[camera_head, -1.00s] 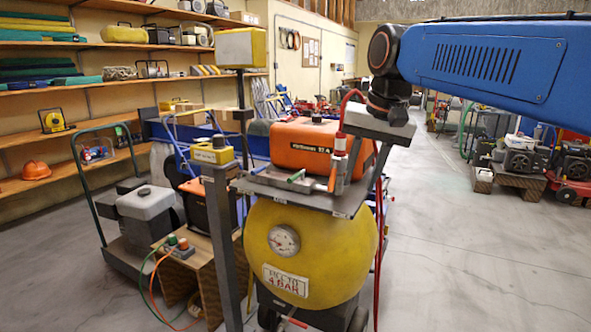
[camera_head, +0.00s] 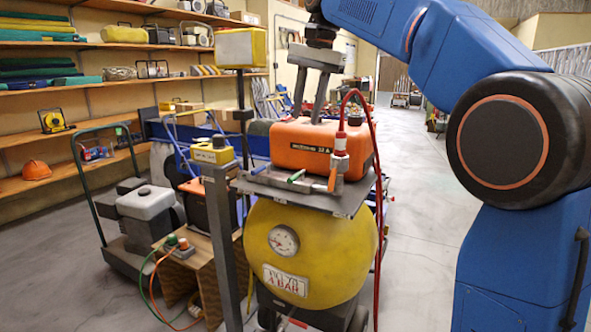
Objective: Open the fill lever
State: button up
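A yellow round tank (camera_head: 345,235) with a dial gauge (camera_head: 283,240) and a white label reading "4 BAR" stands in the middle. On the grey plate (camera_head: 345,205) on top of it are a valve with an orange-red handle (camera_head: 332,180) and a small green-handled lever (camera_head: 296,176). Neither lever is marked legibly, so I cannot tell which is the fill lever. My gripper (camera_head: 308,118) points down, empty, its two fingers apart. It appears above the orange box, up and left of the valve; its depth, and whether it touches the box, are unclear.
The orange box (camera_head: 305,150) sits behind the levers. A red hose (camera_head: 377,170) loops from the red-capped fitting (camera_head: 340,145) down the tank's right side. A grey post (camera_head: 224,245) stands at front left. A wooden stand (camera_head: 195,275) carries cables.

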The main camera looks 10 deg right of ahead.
aim_at(294, 176)
jog(key=a+f, duration=0.1)
jog(key=f, duration=0.4)
jog(key=w+f, duration=0.1)
jog(key=f, duration=0.5)
jog(key=a+f, duration=0.1)
jog(key=f, duration=0.4)
jog(key=shift+w+a+f, duration=0.2)
jog(key=shift+w+a, duration=0.1)
jog(key=shift+w, duration=0.1)
grip_shut()
